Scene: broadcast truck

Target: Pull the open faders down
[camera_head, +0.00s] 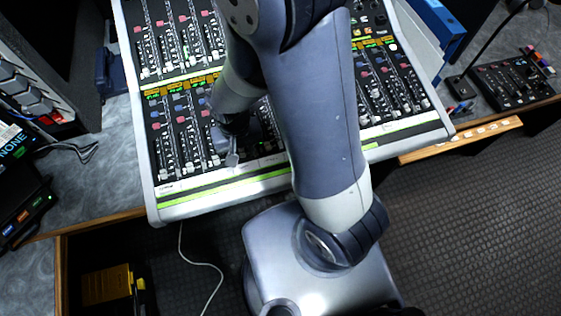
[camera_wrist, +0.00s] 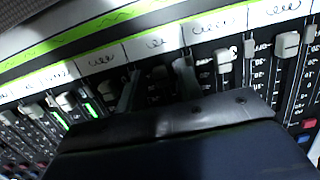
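The mixing console (camera_head: 225,197) lies under my arm, with rows of fader strips and light caps. In the wrist view, its lower edge with the written label strip (camera_wrist: 205,24) is at the top. One pale fader cap (camera_wrist: 287,45) and another cap (camera_wrist: 225,60) are right of my gripper; a further cap (camera_wrist: 68,101) is to the left. My gripper (camera_wrist: 158,82) is low over the front fader row, its two fingers apart. Something dim shows between the fingers; I cannot tell whether they touch it. In the head view, my gripper (camera_head: 230,158) is partly hidden and my arm covers the console's middle.
A small control panel (camera_head: 510,80) stands on the desk at the right. A dark device (camera_head: 22,200) with lit labels is at the left. A yellow box (camera_head: 108,285) is below the desk. The dark floor at the lower right is clear.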

